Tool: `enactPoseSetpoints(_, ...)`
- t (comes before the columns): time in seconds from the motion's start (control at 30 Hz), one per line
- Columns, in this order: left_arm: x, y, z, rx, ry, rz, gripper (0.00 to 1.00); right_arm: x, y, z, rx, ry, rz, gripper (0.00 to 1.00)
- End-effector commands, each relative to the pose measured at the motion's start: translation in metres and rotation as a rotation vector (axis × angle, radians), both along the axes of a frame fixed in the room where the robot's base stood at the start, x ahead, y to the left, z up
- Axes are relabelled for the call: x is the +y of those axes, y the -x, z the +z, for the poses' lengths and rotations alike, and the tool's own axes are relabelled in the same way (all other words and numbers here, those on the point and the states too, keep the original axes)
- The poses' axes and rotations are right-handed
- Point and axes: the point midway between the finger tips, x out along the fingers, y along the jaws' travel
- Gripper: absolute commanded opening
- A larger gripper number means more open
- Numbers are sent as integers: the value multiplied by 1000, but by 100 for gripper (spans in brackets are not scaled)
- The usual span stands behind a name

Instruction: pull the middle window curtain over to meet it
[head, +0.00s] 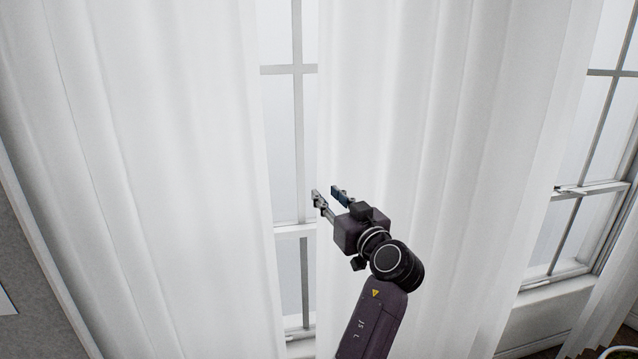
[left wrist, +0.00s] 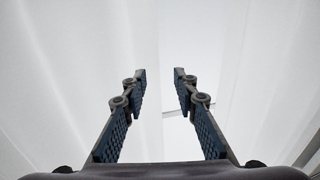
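A wide white curtain (head: 450,110) hangs in the middle of the head view, in soft vertical folds. Another white curtain (head: 150,150) hangs to its left, and a strip of window shows between the two. My left gripper (head: 326,192) is in front of the middle curtain's left edge, close to the gap. Its two fingers are apart, with no cloth visibly between them; I cannot tell whether they touch the cloth. In the left wrist view the open fingers (left wrist: 159,84) point at pale white cloth. My right gripper is not in view.
The window (head: 283,140) in the gap has grey frame bars. A second window (head: 585,170) with a sill stands right of the middle curtain. Part of another curtain (head: 612,290) hangs at the lower right. A grey wall (head: 25,240) is at the far left.

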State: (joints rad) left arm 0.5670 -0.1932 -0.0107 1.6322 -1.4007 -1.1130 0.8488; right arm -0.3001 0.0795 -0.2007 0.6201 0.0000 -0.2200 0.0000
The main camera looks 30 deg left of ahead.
Motion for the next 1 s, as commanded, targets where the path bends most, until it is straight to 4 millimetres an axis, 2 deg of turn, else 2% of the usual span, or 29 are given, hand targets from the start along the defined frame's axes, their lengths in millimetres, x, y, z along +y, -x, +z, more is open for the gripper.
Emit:
enactPoseSetpoints(0.13,22,-14,5,4,-5,1,27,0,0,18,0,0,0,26)
enactPoseSetpoints(0.4,51,-33,2,4,-3,-1,27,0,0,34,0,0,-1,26)
enactPoseSetpoints(0.77,55,-37,-1,3,-1,-3,27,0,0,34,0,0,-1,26)
enactPoseSetpoints(1.0,55,-37,-1,3,-1,-3,0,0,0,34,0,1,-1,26)
